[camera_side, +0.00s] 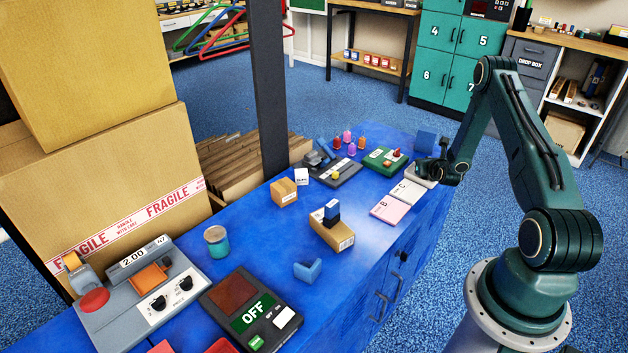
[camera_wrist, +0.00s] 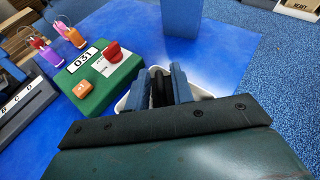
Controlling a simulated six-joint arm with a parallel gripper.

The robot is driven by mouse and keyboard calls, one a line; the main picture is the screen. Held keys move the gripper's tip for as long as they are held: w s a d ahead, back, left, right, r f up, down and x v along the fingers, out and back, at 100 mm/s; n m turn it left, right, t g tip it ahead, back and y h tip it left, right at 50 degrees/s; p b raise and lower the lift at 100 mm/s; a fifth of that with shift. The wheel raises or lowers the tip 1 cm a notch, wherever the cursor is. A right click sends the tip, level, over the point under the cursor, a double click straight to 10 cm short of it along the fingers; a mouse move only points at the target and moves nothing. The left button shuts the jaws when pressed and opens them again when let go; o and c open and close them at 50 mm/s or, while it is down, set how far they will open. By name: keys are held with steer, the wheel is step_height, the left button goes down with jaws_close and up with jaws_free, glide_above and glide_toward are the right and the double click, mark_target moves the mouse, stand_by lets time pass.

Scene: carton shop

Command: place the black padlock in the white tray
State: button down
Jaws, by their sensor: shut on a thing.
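My gripper (camera_side: 432,172) is over the white tray (camera_side: 416,179) at the far right end of the blue bench. In the wrist view, its two blue fingers (camera_wrist: 162,88) are shut on a black thing, the black padlock (camera_wrist: 160,93) as far as I can tell. The padlock is mostly hidden between the fingers. The rim of the white tray (camera_wrist: 204,95) shows around the fingers, and the fingers hide much of its inside. I cannot tell whether the padlock touches the tray floor.
A green box (camera_wrist: 103,77) with a red knob stands left of the tray. A blue block (camera_wrist: 182,16) stands beyond it. Several small coloured padlock-like things (camera_side: 347,138) stand farther back. White and pink cards (camera_side: 390,208) lie near the tray on the bench.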

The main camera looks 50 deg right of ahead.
steer(key=c, duration=1.2)
jaws_free()
steer(key=shift+f, duration=0.15)
steer(key=shift+r, duration=0.2)
steer(key=shift+v, duration=3.75)
